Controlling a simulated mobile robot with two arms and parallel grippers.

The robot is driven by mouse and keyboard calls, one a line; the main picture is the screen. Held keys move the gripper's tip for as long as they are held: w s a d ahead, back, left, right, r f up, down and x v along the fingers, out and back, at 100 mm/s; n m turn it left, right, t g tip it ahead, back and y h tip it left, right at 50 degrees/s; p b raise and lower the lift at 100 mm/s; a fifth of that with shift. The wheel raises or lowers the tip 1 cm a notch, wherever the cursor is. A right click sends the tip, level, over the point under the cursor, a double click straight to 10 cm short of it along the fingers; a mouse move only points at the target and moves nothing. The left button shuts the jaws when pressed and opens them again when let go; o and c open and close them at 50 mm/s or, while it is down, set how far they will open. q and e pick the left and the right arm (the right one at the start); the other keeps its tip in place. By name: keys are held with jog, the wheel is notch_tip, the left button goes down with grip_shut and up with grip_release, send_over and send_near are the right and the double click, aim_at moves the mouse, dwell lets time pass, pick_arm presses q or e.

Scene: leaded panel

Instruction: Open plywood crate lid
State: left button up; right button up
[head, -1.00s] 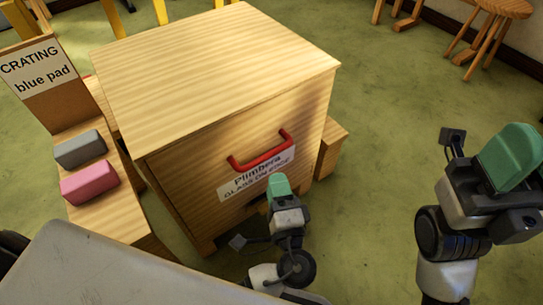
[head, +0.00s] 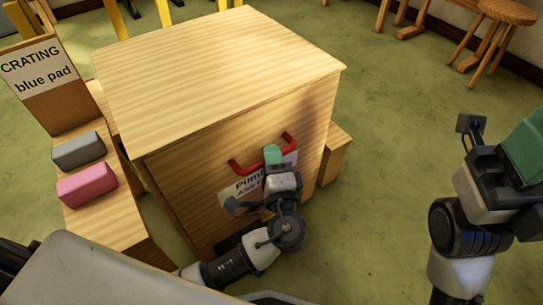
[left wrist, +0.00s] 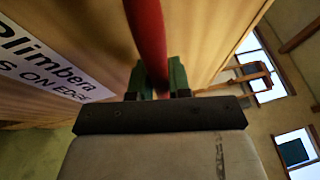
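The plywood crate (head: 215,70) stands in the middle of the head view. Its front panel, the lid (head: 180,185), carries a red bar handle (head: 245,167) and a white label (head: 235,196) reading "Plimbera". My left gripper (head: 273,156) is at the handle, its green fingertips at the bar. In the left wrist view the red handle (left wrist: 148,40) runs between the two green fingers (left wrist: 158,80), which sit close against both sides of it. The lid is in place on the crate front. My right gripper (head: 525,145) is off to the right, clear of the crate; its finger gap is not visible.
A low wooden bench at left holds a grey block (head: 78,150) and a pink block (head: 86,185), below a sign (head: 40,70) reading "CRATING blue pad". A wooden block (head: 335,155) is beside the crate's right side. A stool (head: 500,20) stands far right. Green floor (head: 400,100) is open.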

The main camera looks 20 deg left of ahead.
pick_arm(q)
grip_shut()
